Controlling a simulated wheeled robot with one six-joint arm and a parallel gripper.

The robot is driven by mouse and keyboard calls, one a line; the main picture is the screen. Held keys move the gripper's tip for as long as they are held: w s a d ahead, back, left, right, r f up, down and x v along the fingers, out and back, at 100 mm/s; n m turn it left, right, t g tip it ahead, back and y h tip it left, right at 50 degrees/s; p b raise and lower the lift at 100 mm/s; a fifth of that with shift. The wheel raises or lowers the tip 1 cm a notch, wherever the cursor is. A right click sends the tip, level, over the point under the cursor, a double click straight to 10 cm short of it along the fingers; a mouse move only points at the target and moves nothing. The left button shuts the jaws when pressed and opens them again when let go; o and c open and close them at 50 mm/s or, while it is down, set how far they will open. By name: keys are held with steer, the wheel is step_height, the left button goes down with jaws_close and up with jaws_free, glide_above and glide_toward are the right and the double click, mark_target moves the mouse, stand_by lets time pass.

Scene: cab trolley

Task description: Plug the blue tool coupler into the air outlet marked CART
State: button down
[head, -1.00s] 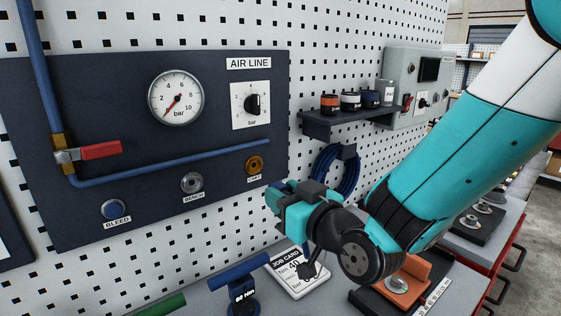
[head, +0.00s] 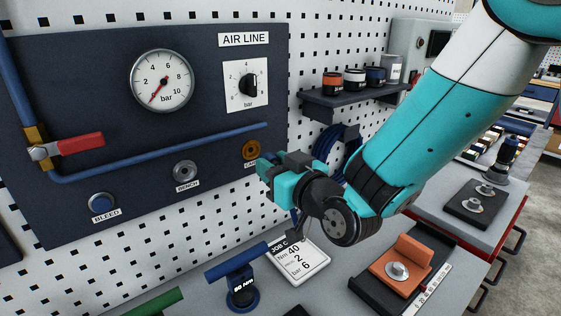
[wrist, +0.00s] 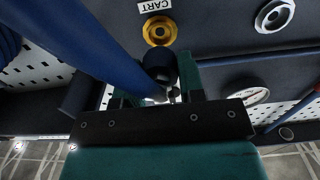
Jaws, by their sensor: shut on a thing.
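My gripper (wrist: 160,88) is shut on the coupler (wrist: 158,62), a dark blue cylinder partly hidden between the fingers. The coupler's end points toward the outlet, just short of it in the picture; I see no contact. A thick blue hose (wrist: 100,45) crosses the wrist view beside it.
The BENCH outlet (head: 186,172) and BLEED button (head: 102,203) sit left on the panel. A red-handled valve (head: 75,145) is farther left. A coiled blue hose (head: 327,145) and a shelf (head: 345,104) with jars are right.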

steer(key=shift+p+x, duration=0.95)
steer(key=shift+x, duration=0.25)
steer(key=shift+w+a+p, duration=0.3)
steer(key=shift+w+p, duration=0.05)
steer(key=shift+w, duration=0.1)
steer(key=shift+b, duration=0.45)
stand_by(0.8)
steer(key=shift+w+a, duration=0.25)
steer(key=shift+w, duration=0.05)
stand_by(0.5)
steer(key=c, duration=0.6)
jaws_free()
steer(key=shift+c, duration=0.2)
